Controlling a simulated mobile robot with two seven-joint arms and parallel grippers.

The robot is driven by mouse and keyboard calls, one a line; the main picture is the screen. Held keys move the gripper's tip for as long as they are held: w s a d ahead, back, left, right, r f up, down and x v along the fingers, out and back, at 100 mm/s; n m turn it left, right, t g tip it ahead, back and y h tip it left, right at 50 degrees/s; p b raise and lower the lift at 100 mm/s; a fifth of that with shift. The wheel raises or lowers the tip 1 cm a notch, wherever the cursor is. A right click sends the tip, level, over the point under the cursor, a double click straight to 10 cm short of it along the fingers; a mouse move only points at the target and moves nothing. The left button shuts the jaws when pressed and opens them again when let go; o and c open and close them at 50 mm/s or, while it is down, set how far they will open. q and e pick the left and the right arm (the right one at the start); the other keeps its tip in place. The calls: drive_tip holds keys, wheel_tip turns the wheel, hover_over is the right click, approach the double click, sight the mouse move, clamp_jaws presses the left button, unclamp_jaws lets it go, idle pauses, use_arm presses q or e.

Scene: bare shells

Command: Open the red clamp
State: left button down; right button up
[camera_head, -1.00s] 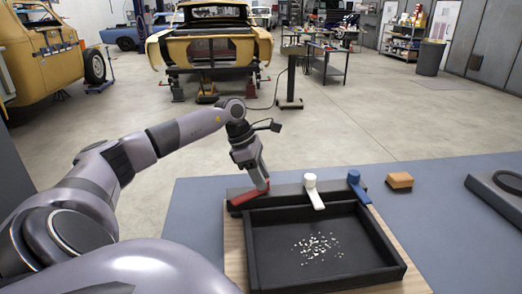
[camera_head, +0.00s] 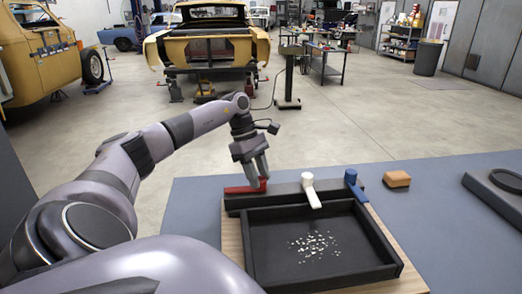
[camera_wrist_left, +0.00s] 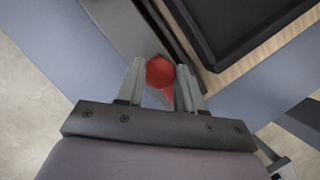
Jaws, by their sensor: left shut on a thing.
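The red clamp (camera_head: 241,189) is at the left end of a dark bar (camera_head: 278,196) behind a black tray. Its flat red arm points left in the head view, past the end of the bar. My left gripper (camera_head: 261,177) reaches down onto its right end, with the fingers on either side of it. In the left wrist view the clamp's round red knob (camera_wrist_left: 160,71) sits between the two fingertips, and a narrower red part shows below it. My left gripper is shut on the red clamp. My right gripper is not in view.
A white clamp (camera_head: 312,192) and a blue clamp (camera_head: 356,188) stand on the same bar, pointing toward the tray (camera_head: 257,258), which holds small pale bits. An orange-brown block (camera_head: 397,179) lies right on the blue-grey table (camera_head: 450,230). A dark object (camera_head: 490,194) lies farther right.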

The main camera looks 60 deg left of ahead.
use_arm(q)
drive_tip(key=shift+r, duration=0.1)
drive_tip(key=c, duration=0.7)
unclamp_jaws()
drive_tip(key=shift+a, duration=0.1)
drive_tip(key=shift+v, duration=3.5)
